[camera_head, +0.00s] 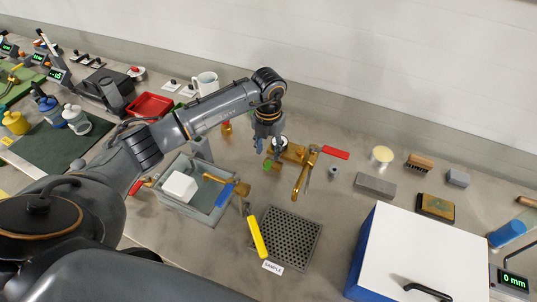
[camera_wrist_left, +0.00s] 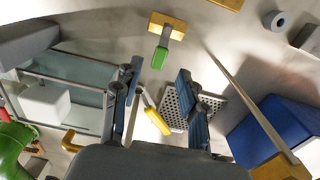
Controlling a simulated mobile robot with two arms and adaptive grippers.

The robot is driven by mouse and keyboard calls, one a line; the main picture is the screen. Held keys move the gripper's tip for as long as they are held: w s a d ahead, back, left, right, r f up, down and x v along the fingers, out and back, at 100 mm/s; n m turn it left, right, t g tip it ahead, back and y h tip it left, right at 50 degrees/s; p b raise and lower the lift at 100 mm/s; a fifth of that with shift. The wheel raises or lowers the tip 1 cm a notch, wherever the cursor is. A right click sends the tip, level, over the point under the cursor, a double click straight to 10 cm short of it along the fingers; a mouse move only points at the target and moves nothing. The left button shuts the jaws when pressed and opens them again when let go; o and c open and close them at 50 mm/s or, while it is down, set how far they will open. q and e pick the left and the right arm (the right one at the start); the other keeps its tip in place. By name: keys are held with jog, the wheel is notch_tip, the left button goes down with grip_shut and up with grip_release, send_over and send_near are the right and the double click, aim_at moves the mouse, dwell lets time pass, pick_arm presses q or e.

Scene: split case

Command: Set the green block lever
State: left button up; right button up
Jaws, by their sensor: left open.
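The green lever (camera_head: 267,164) shows just below my left gripper in the head view, beside brass fittings. In the left wrist view the green lever (camera_wrist_left: 159,58) is a short green grip on a metal stem, joined to a brass block (camera_wrist_left: 167,25). My left gripper (camera_head: 269,148) is open and appears empty, above the lever. In the left wrist view its two blue fingers (camera_wrist_left: 158,78) are spread, with the green grip beyond the gap between their tips. The gripper partly hides the brass parts behind it in the head view. My right gripper is not in view.
A red-handled brass valve (camera_head: 334,153) stands right of the gripper. A grey tray (camera_head: 208,219) with a white block, blue- and yellow-handled levers (camera_head: 258,236) and a perforated plate (camera_head: 287,240) lie nearer. A white-topped blue case (camera_head: 415,260) stands at right.

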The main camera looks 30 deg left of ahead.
aim_at(268, 163)
pick_arm(q)
jog(key=shift+f+p, duration=0.45)
jog(key=shift+f, duration=2)
jog(key=shift+w, duration=0.1)
grip_shut()
